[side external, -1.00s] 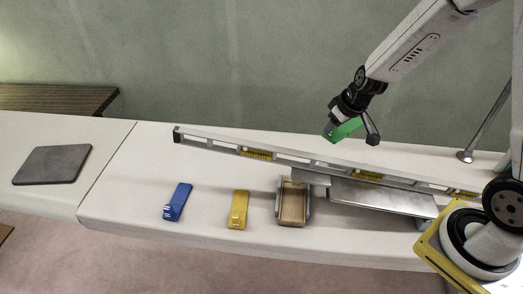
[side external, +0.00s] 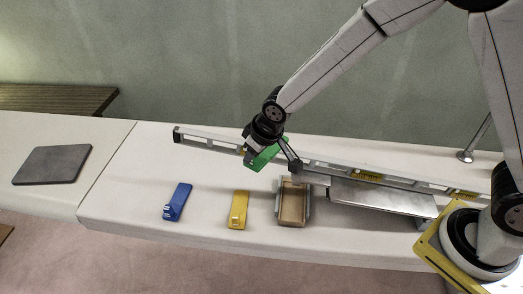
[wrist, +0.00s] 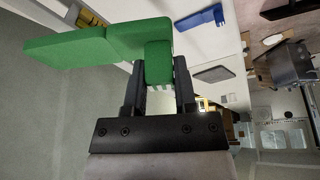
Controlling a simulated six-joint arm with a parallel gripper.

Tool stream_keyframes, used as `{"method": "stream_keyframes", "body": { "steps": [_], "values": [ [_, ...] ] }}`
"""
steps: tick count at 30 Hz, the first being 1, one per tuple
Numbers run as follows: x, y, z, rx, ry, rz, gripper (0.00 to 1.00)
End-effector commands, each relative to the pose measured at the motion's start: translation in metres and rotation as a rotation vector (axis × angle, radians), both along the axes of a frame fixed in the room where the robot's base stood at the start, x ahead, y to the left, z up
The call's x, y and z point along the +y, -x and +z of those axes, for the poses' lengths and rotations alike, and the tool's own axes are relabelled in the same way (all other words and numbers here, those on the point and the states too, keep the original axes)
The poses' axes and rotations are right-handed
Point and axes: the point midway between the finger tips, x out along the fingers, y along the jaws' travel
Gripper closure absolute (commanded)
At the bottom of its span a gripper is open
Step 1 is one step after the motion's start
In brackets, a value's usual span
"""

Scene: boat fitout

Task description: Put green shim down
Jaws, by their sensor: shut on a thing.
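My gripper (side external: 270,150) is shut on the green shim (side external: 264,156) and holds it in the air in front of the long level, above the white bench. In the wrist view the green shim (wrist: 100,42) sticks out to the left, with its block end between the two fingers. A blue shim (side external: 177,202) and a yellow shim (side external: 239,209) lie on the bench to the lower left of my gripper. The blue shim also shows in the wrist view (wrist: 203,19).
A long metal level (side external: 330,172) spans the bench, partly hidden by my gripper. A small tray (side external: 292,207) and a flat metal plate (side external: 380,200) lie in front of it. A dark grey pad (side external: 52,164) lies far left. Bench around the blue shim is clear.

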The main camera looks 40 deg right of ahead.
Motion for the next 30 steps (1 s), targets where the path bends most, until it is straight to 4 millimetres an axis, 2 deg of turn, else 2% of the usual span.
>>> {"method": "stream_keyframes", "body": {
  "steps": [1,3,10,20,30],
  "values": [
    [0.015,0.002,-0.002,0.001,0.001,0.020,1.00],
    [0.032,0.003,-0.004,0.000,0.000,0.042,1.00],
    [0.082,0.019,-0.023,0.003,0.001,0.173,1.00],
    [0.104,0.030,-0.046,0.002,0.001,0.319,1.00],
    [0.115,0.030,-0.067,0.001,0.000,0.432,1.00]
  ]
}}
